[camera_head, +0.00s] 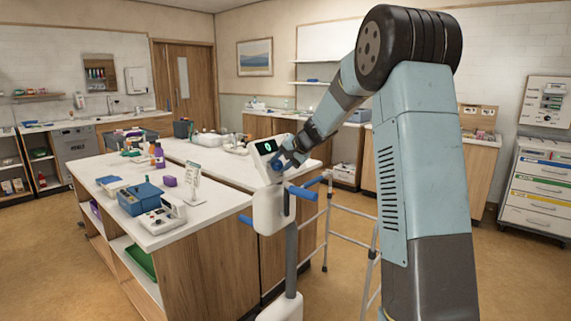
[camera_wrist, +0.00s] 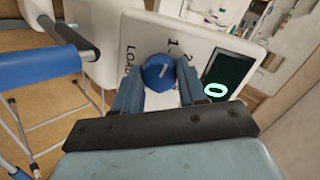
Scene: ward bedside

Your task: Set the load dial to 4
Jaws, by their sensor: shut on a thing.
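The load dial (camera_wrist: 159,72) is a round blue knob with a pale pointer mark, on the white face of a console (camera_wrist: 198,38). Printed lettering reading "LOAD" and a "1" show beside it; other marks are partly hidden by my fingers. A dark display (camera_wrist: 226,77) next to the dial shows a green 0. My gripper (camera_wrist: 158,82) has one finger on each side of the dial and is shut on it. In the head view the console (camera_head: 262,161) tops a grey post, and my gripper (camera_head: 281,160) reaches its front and hides the dial.
Blue-gripped handles (camera_head: 302,192) and a grey walker frame (camera_head: 345,236) stand close beside the console. A white-topped counter (camera_head: 225,165) with bottles, boxes and a blue bin (camera_head: 140,198) is to the left. A drawer cart (camera_head: 541,190) stands at right. Open floor lies between.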

